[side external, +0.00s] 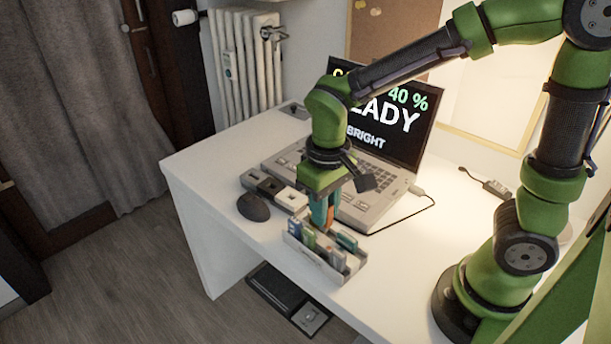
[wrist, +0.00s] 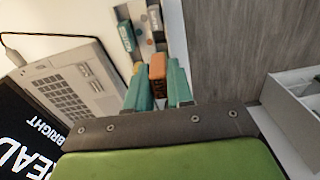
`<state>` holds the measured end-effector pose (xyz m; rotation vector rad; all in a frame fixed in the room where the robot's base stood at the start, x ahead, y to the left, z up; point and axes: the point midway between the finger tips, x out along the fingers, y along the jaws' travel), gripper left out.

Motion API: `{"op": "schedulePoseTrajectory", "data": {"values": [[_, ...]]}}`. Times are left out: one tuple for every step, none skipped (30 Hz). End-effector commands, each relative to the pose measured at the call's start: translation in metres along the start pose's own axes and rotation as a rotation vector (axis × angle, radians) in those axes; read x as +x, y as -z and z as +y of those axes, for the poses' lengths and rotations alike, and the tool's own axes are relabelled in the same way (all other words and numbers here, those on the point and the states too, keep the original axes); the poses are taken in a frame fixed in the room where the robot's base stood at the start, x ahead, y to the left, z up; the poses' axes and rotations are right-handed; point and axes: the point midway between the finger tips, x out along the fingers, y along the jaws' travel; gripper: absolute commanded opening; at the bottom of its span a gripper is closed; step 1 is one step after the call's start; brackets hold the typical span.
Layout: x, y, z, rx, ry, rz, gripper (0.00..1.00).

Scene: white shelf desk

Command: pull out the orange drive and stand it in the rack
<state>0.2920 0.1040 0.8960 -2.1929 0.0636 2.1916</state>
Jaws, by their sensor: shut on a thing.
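My gripper (wrist: 158,80) is shut on the orange drive (wrist: 157,66), which sits between its two teal fingers in the wrist view. In the side view my gripper (side external: 321,212) points down over the back-left part of the grey rack (side external: 342,281). The rack holds several small drives, with green, blue, white and grey ones among them. The rack (wrist: 145,7) also shows beyond the fingers in the wrist view. The lower end of the orange drive is hidden in the side view, so I cannot tell whether it touches the rack. The laptop (side external: 365,207) stands open behind.
A dark mouse (side external: 253,207) lies left of the rack, near a grey block strip (side external: 272,189) with dark and white parts. A black cable (side external: 420,210) runs from the laptop's right side. The desk's front edge is close to the rack.

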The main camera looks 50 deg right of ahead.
Motion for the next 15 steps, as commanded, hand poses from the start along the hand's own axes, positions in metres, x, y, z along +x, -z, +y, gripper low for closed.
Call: {"op": "schedulePoseTrajectory", "data": {"values": [[0.001,0.000,0.000,0.000,0.000,0.000,0.00],[0.002,0.000,0.000,-0.001,0.000,-0.001,0.00],[0.003,0.000,0.000,-0.001,0.000,-0.001,0.00],[0.005,0.000,0.000,-0.002,-0.001,-0.001,0.00],[0.007,0.000,0.000,-0.002,-0.001,-0.002,0.00],[0.010,0.000,0.000,-0.002,-0.001,-0.003,0.00],[0.012,0.000,0.000,-0.002,-0.002,-0.003,0.00],[0.015,0.000,0.000,-0.003,-0.002,-0.003,0.00],[0.018,0.000,0.000,-0.002,-0.002,-0.003,0.00],[0.021,0.000,0.000,-0.002,-0.002,-0.002,0.00],[0.025,-0.001,0.001,-0.002,-0.002,-0.004,0.00],[0.029,-0.001,0.001,-0.002,-0.002,-0.004,0.00],[0.031,-0.001,0.000,-0.002,-0.001,-0.004,0.00],[0.034,-0.001,0.000,-0.002,-0.001,-0.003,0.00],[0.038,0.000,0.000,-0.002,-0.001,-0.003,0.00]]}}
